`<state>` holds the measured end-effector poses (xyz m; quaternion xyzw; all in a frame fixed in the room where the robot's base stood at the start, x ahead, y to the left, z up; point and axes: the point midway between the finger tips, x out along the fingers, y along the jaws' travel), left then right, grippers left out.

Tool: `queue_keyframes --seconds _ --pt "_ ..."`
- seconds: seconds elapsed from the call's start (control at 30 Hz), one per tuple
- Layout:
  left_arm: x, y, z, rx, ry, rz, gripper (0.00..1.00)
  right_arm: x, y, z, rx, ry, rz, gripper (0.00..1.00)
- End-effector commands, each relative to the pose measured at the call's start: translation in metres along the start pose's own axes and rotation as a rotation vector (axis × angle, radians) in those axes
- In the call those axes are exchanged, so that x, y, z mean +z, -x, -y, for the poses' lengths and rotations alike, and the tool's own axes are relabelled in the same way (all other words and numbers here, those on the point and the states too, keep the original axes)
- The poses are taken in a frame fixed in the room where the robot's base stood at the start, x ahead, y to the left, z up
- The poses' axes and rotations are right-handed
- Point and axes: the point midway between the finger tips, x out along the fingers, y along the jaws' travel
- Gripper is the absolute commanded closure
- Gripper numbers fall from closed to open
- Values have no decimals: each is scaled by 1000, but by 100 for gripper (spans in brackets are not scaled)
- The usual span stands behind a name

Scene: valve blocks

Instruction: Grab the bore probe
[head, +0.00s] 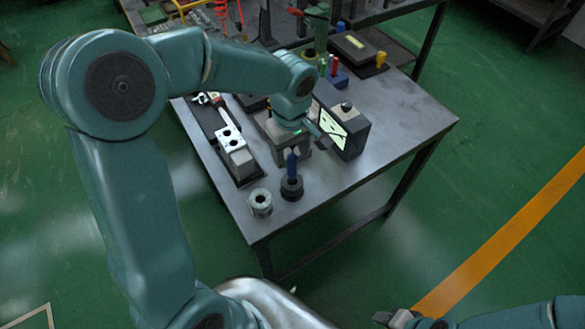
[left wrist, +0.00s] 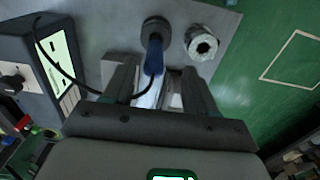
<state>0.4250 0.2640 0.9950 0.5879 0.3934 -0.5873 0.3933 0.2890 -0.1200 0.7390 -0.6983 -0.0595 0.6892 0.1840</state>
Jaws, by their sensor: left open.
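The bore probe (head: 292,165) has a blue handle and stands upright in a round black base (head: 292,188) near the table's front corner. In the left wrist view the blue handle (left wrist: 153,55) shows between the finger lines, with a black cable curving from it toward a gauge box with a lit screen (left wrist: 48,58). My left gripper (head: 308,132) is open and empty, above and behind the probe in the head view. Its two fingers (left wrist: 158,82) point toward the probe in the left wrist view. My right gripper (head: 398,318) is at the bottom edge, partly cut off; its jaws are unclear.
A metal ring (head: 260,202) stands left of the probe base. A valve block (head: 235,155) sits on a dark plate at left. The gauge box (head: 345,125) stands right of my left gripper. The table's right part is clear.

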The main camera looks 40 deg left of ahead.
Motion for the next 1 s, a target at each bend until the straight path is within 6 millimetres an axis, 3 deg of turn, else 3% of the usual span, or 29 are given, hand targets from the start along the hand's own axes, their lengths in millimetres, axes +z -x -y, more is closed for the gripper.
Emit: queue_keyframes --seconds 0.27,0.5,0.77,0.8,0.97,1.0 --pt "-3 -25 -3 -3 -1 2 43 0 5 2 0 0 0 57" --pt "-8 -62 -8 -2 -2 3 43 0 12 4 0 0 0 57" --pt "-8 -68 -9 1 -1 1 43 0 12 4 0 0 0 57" --pt "-8 -68 -9 1 -1 1 46 0 12 4 0 0 0 57" --pt "-8 -68 -9 1 -2 1 99 0 12 4 0 0 0 57" --pt "-8 -68 -9 1 -2 1 100 0 12 4 0 0 0 57"
